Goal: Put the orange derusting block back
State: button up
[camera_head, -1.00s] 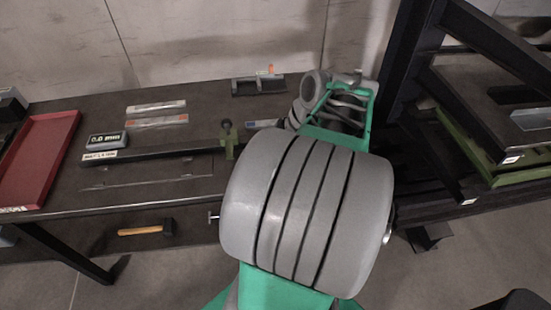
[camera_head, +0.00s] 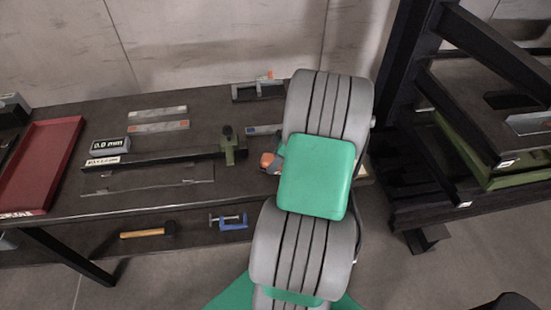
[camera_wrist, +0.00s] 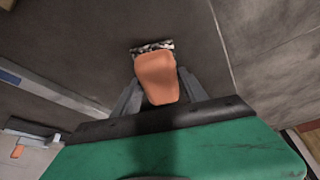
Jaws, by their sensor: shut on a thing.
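My gripper (camera_wrist: 157,82) is shut on the orange derusting block (camera_wrist: 156,76), with one finger on each side of it. The block has a speckled grey end pointing away from the gripper, over a dark surface. Whether that end touches the surface cannot be told. In the head view a bit of orange (camera_head: 268,161) shows beside my green arm link, over the right part of the table. My arm hides most of the gripper there.
The dark table (camera_head: 225,190) holds a black rack (camera_head: 258,90) with an orange piece, a green-clamped bar (camera_head: 170,153), a 0.0 mm display (camera_head: 110,145) and a red tray (camera_head: 40,165). A dark frame (camera_head: 405,110) stands at right. A hammer (camera_head: 145,233) and blue clamp (camera_head: 228,221) lie below.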

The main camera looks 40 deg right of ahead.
jog(key=shift+f, duration=0.2)
jog(key=o, duration=1.4)
jog(key=shift+o, duration=0.2)
jog(key=b+v, duration=0.1)
jog(key=v, duration=1.1)
jog(key=w+a+r+m+h, duration=0.1)
jog(key=w+a+r+m, duration=0.1)
jog(key=a, duration=0.8)
jog(key=w+a+r+m, duration=0.1)
jog(key=w+a+r, duration=0.15)
jog(key=a, duration=0.75)
jog(key=s+a+m+h, duration=0.1)
jog(key=s+a+m, duration=0.2)
jog(key=s+a, duration=0.3)
jog(key=a, duration=0.4)
